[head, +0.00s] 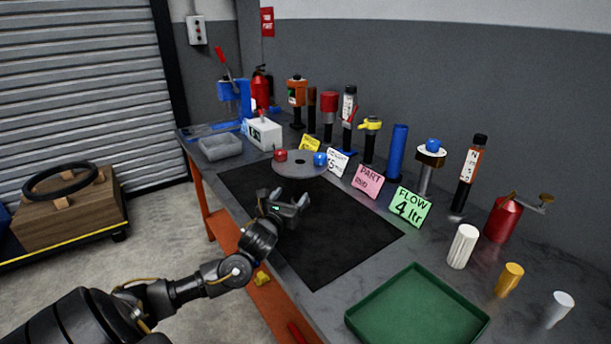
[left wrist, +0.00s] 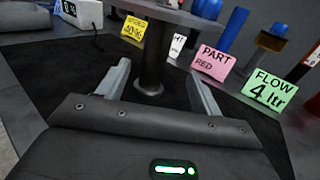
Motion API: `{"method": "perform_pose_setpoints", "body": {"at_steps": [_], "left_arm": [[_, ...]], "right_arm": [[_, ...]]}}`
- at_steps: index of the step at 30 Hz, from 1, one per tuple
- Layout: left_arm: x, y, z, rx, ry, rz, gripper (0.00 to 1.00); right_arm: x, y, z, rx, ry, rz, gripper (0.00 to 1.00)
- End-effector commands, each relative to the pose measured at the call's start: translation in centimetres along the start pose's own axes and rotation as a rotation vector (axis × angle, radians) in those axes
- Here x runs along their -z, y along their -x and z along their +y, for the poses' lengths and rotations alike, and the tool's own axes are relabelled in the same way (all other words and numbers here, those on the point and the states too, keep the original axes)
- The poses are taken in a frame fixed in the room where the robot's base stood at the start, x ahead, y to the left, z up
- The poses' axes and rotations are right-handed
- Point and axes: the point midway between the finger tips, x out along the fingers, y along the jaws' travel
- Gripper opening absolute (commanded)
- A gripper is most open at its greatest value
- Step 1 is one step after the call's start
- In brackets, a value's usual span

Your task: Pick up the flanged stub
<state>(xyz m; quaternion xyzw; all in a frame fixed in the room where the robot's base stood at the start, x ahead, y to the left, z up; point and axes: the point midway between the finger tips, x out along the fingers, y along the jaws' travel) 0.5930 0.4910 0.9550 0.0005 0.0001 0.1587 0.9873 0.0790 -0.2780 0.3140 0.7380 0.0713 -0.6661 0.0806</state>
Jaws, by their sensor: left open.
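A grey round plate (head: 300,168) stands on a dark post (left wrist: 152,65) over the black mat. A small red part (head: 281,155) sits at its left and a small blue part (head: 320,158) at its right; I cannot tell which is the flanged stub. The blue part also shows at the top of the left wrist view (left wrist: 208,8); the red one does not. My left gripper (head: 290,195) is open and empty, in front of and below the plate. In the left wrist view, the post shows between its fingers (left wrist: 161,90). My right gripper is not in view.
Several bottles and tools line the wall. A green tray (head: 418,308) and white (head: 462,246) and yellow (head: 509,280) cylinders are at right. The mat (head: 335,245) has free room.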

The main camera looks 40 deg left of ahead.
Motion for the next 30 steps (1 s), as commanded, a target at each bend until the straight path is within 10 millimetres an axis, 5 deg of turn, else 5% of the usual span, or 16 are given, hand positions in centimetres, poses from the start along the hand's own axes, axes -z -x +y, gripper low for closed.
{"method": "perform_pose_setpoints", "body": {"at_steps": [6, 17, 30], "left_arm": [[-0.1, -3.3, 0.3, -0.006, 0.0, -0.001, 0.66], [0.0, -5.4, 0.2, -0.003, 0.001, 0.001, 0.66], [0.4, -10.4, 0.3, -0.001, 0.001, 0.0, 0.66]], "right_arm": [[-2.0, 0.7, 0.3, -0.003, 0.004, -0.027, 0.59], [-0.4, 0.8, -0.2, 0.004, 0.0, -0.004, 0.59], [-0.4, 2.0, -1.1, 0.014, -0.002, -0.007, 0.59]]}}
